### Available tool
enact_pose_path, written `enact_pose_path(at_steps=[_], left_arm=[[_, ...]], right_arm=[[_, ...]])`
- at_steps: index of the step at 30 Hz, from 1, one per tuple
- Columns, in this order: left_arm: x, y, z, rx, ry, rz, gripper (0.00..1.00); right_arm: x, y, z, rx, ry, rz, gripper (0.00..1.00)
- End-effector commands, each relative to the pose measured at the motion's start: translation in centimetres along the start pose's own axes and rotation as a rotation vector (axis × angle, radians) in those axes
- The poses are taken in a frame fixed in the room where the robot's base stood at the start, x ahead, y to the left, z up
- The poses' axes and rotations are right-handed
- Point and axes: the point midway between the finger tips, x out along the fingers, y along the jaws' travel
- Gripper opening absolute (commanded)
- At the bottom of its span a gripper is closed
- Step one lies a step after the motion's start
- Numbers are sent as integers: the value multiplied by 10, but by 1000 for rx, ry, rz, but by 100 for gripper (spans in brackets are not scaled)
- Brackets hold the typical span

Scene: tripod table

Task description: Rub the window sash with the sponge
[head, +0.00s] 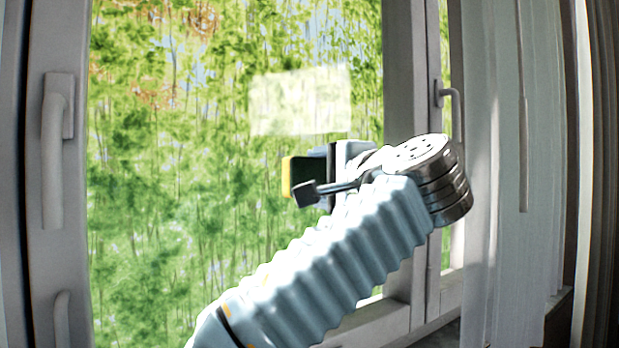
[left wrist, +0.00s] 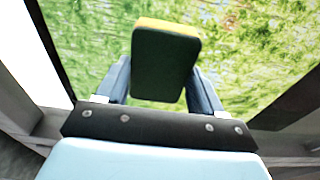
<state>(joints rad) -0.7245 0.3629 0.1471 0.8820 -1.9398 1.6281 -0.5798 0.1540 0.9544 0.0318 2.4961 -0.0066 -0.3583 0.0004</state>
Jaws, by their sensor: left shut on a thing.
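The window sash (head: 404,70) is a pale grey frame around a large glass pane. It also shows at the lower right of the left wrist view (left wrist: 290,146). My left gripper (head: 322,172) is in front of the pane, left of the sash's right upright. It is shut on the sponge (head: 303,175), which is yellow on one face and dark green on the other. In the left wrist view the sponge (left wrist: 165,68) sits between the two fingers. I cannot tell whether it touches the glass. My right gripper is not in view.
A white handle (head: 55,125) is on the left upright, and another handle (head: 452,110) is at the right. Pale vertical blinds (head: 510,240) hang at the right. A pale rectangular patch shows on the glass. The pane's left part is clear of obstacles.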

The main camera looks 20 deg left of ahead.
Motion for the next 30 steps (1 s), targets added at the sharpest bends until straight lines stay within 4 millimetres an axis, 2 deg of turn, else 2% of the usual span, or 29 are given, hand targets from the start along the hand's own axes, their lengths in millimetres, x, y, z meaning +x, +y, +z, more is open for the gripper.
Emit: enact_pose_path(at_steps=[8,21,30], left_arm=[[3,0,0,-1,-1,0,43],[-2,1,38,-2,-4,0,43],[-3,0,39,-2,-4,0,43]], right_arm=[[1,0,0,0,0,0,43],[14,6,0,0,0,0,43],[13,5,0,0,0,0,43]])
